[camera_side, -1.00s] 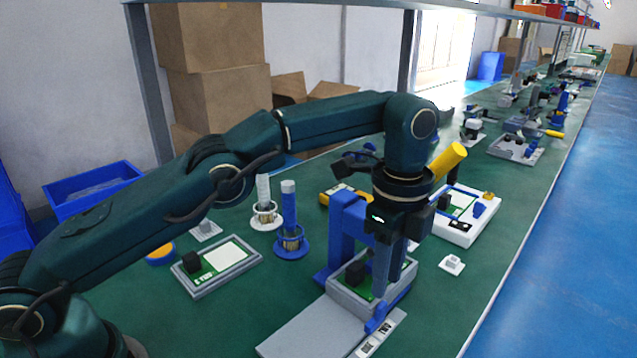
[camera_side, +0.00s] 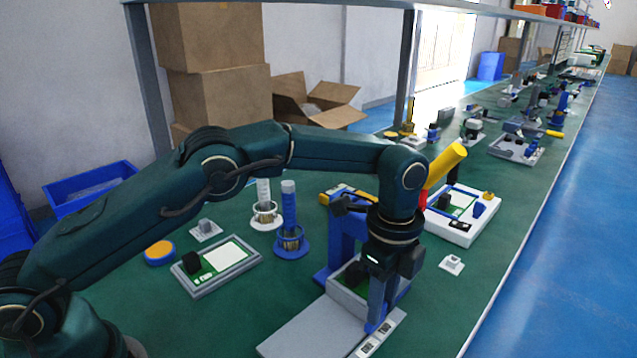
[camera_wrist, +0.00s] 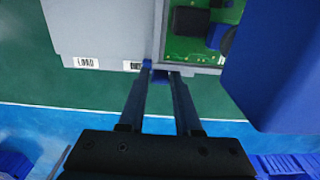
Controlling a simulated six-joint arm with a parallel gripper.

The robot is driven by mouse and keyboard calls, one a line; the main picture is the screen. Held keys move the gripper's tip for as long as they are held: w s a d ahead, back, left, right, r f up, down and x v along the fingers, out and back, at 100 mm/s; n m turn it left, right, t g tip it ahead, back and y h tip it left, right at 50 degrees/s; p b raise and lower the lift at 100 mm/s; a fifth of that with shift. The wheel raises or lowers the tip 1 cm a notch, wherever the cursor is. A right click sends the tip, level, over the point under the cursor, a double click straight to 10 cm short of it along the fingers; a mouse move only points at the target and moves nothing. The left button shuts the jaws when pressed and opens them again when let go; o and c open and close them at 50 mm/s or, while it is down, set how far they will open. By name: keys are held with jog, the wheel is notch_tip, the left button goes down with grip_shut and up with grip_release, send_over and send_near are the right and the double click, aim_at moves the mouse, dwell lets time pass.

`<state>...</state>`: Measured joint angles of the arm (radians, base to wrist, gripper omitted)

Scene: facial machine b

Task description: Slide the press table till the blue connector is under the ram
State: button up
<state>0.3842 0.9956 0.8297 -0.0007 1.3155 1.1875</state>
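The blue press (camera_side: 345,237) with its yellow lever (camera_side: 445,165) stands on a grey base (camera_side: 315,325). The press table (camera_side: 340,298) is a grey tray holding a green board with a black block; it also shows in the wrist view (camera_wrist: 195,67). The blue connector (camera_wrist: 227,40) is at the board's right, beside a large blue press part (camera_wrist: 275,65) that covers the tray's right side. The ram tip is not clearly visible. My gripper (camera_side: 374,328) points down at the table's front edge.
A board tray (camera_side: 217,265), blue post (camera_side: 289,220) and white post (camera_side: 265,205) stand left of the press. A white fixture (camera_side: 465,225) and small white block (camera_side: 452,264) lie right. The base's left plate is bare.

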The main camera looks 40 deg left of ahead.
grip_shut()
jog(key=shift+w, duration=0.35)
grip_release()
jog(key=shift+r, duration=0.15)
jog(key=shift+r, duration=2.35)
